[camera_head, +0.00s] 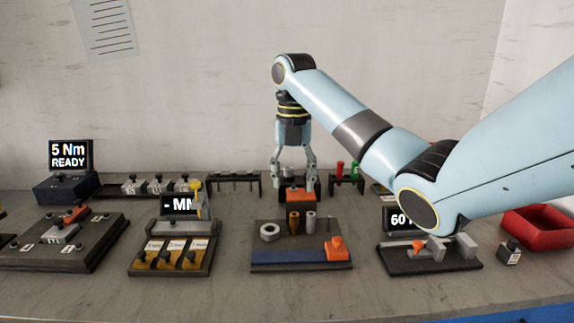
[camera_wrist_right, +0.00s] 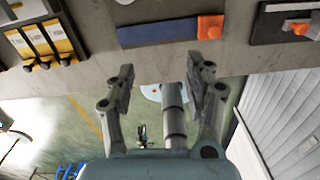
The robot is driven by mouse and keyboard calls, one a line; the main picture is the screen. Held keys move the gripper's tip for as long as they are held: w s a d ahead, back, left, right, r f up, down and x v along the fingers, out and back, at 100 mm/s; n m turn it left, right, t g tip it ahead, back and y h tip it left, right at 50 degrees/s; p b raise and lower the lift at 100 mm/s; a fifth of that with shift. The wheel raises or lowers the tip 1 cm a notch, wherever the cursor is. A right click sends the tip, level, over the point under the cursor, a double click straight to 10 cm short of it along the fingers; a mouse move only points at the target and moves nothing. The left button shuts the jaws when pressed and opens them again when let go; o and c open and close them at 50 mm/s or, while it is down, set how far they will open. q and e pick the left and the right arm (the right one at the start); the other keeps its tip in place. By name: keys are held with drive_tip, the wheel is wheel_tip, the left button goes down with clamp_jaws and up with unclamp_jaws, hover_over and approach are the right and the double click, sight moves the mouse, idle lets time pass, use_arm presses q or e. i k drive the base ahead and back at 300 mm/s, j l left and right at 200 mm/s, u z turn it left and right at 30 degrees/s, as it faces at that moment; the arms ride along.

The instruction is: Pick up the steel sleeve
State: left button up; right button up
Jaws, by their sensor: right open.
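The steel sleeve appears to be the upright grey cylinder (camera_head: 310,221) on the dark tray (camera_head: 265,257). It stands just right of a brass-coloured cylinder (camera_head: 293,222) and behind an orange block (camera_head: 336,249). My right gripper (camera_head: 293,186) points down, open, above and behind the sleeve in the head view. A small silver cylinder (camera_head: 288,171) shows between its fingers; I cannot tell its depth. In the wrist view the right gripper (camera_wrist_right: 168,70) is open with nothing gripped; the sleeve is not visible there. My left gripper is not in view.
A pale ring (camera_head: 270,231) lies on the tray left of the cylinders. An orange-fronted fixture (camera_head: 300,195) and a black rack (camera_head: 233,178) stand behind. A red bin (camera_head: 541,228) is far right.

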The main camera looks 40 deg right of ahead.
sight(288, 170)
drive_tip(key=i+l, duration=0.75)
drive_tip(key=l, duration=0.2)
